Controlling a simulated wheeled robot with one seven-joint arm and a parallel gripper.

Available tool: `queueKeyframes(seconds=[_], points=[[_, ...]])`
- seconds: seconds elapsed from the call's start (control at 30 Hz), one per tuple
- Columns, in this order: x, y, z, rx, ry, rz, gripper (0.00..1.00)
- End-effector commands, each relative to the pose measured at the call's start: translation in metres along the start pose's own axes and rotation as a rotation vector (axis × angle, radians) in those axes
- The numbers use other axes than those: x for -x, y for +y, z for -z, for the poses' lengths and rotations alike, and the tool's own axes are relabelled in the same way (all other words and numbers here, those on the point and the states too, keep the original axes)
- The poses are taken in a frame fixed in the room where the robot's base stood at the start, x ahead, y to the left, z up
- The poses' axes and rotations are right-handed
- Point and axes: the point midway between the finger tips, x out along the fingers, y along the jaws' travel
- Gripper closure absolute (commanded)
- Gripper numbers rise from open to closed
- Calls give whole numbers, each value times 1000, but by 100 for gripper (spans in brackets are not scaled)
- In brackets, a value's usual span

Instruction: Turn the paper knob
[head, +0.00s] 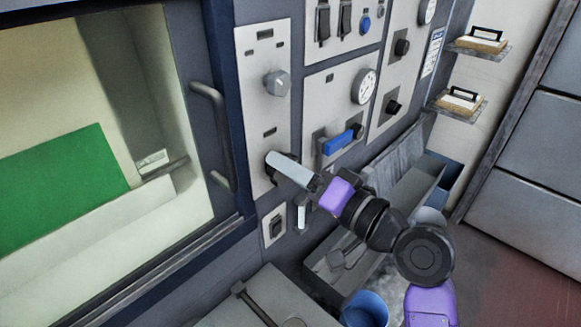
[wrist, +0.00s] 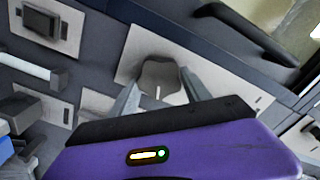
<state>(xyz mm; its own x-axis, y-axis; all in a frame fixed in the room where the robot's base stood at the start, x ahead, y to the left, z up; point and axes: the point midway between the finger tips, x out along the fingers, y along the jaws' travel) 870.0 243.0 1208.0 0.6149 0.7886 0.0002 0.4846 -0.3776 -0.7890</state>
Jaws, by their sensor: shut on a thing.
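A dark grey lobed knob (wrist: 158,72) sits on a pale panel plate in the wrist view, with a short light mark on its lower part. My gripper (wrist: 163,88) has one finger on each side of it and is shut on it. In the head view my gripper (head: 274,160) reaches the lower part of the tall left plate, and its finger hides most of this knob. A lighter grey round knob (head: 277,83) stands higher on the same plate, clear of my gripper. The labels are too small to read, so I cannot tell which knob is named paper.
An oven-like door handle (head: 215,137) stands just left of the plate. A blue-handled switch (head: 342,139) and a dial gauge (head: 364,86) are to the right. A small switch (head: 277,225) sits below. A blue bin (head: 366,308) stands at the bottom.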

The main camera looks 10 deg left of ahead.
Motion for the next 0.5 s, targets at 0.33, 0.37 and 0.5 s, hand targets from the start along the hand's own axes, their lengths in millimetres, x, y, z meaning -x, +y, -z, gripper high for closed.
queueKeyframes(seconds=[0.33, 0.37, 0.5], points=[[0, 1, 0, 0, -1, -2, 23], [0, 1, 0, 0, -1, -2, 22], [0, 1, 0, 1, 0, -1, 22]])
